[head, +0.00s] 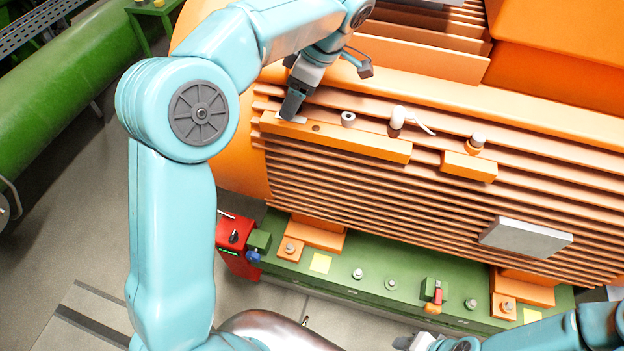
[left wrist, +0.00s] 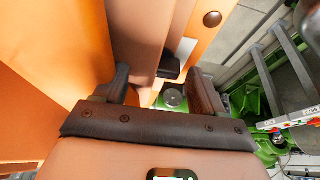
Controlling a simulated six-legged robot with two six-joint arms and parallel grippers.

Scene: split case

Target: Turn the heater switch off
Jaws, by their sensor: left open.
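A red box (head: 236,247) with a black knob and a small green-lit display stands at the left end of the green base. It may carry the heater switch, but no label is readable and the knob's setting cannot be told. My left gripper (head: 293,104) is at the left end of an orange ledge on the finned housing, above and apart from the red box. In the left wrist view its two fingers (left wrist: 160,80) are spread with nothing gripped. My right gripper (head: 412,341) is only partly in view at the bottom edge, and its jaws are unclear.
The green base (head: 375,272) has several bolts and a small red-topped fitting (head: 437,294). A green cylinder (head: 60,110) lies at left. Floor between is clear.

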